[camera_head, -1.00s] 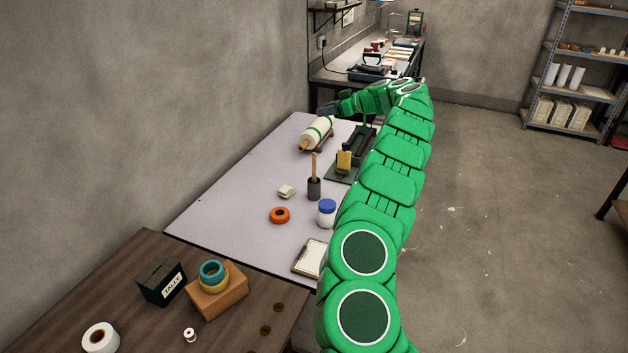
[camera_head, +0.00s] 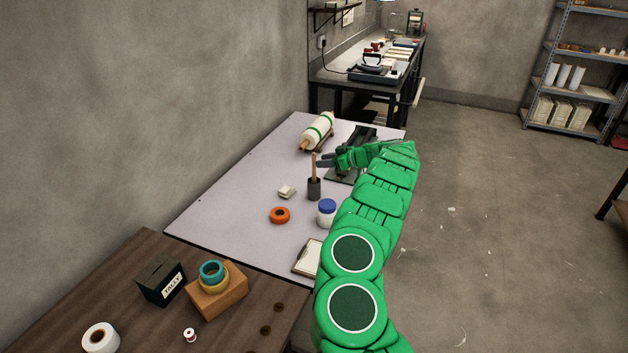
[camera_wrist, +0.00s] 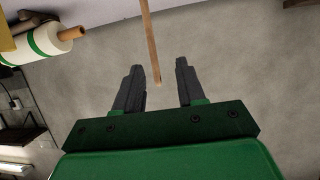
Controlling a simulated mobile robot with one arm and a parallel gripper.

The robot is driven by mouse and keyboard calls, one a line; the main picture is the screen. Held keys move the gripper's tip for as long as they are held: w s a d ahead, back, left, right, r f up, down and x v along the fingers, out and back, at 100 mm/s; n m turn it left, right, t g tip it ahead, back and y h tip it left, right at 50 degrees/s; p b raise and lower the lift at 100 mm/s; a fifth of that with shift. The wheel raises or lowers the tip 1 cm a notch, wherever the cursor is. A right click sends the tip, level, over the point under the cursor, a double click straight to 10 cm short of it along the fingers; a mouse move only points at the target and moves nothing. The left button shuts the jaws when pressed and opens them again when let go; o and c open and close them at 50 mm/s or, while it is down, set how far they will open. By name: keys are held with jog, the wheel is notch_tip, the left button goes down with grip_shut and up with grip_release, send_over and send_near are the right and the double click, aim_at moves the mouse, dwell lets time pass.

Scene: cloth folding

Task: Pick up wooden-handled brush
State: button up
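The wooden-handled brush (camera_head: 313,168) stands upright in a dark cylindrical holder (camera_head: 314,189) on the pale table; its head is hidden. My gripper (camera_head: 319,161) is open, level with the upper handle and pointing left in the head view. In the wrist view, the brush's handle (camera_wrist: 151,38) comes down from the top edge. Its end shows between the two dark fingers of my gripper (camera_wrist: 158,66). The fingers stand apart, with a gap on both sides of the handle. I cannot tell whether the handle's end is at finger depth.
A white roll with green bands (camera_head: 318,130) lies behind the brush. The pale table's left part (camera_head: 225,210) is clear.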

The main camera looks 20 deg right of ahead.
aim_at(314, 176)
jog(key=shift+d+f+x, duration=0.1)
jog(key=shift+d+x, duration=0.05)
jog(key=shift+x, duration=1)
jog(key=shift+d+f+x, duration=0.15)
jog(key=shift+x, duration=2.6)
jog(key=shift+w+d, duration=0.1)
jog(key=shift+w, duration=0.05)
grip_shut()
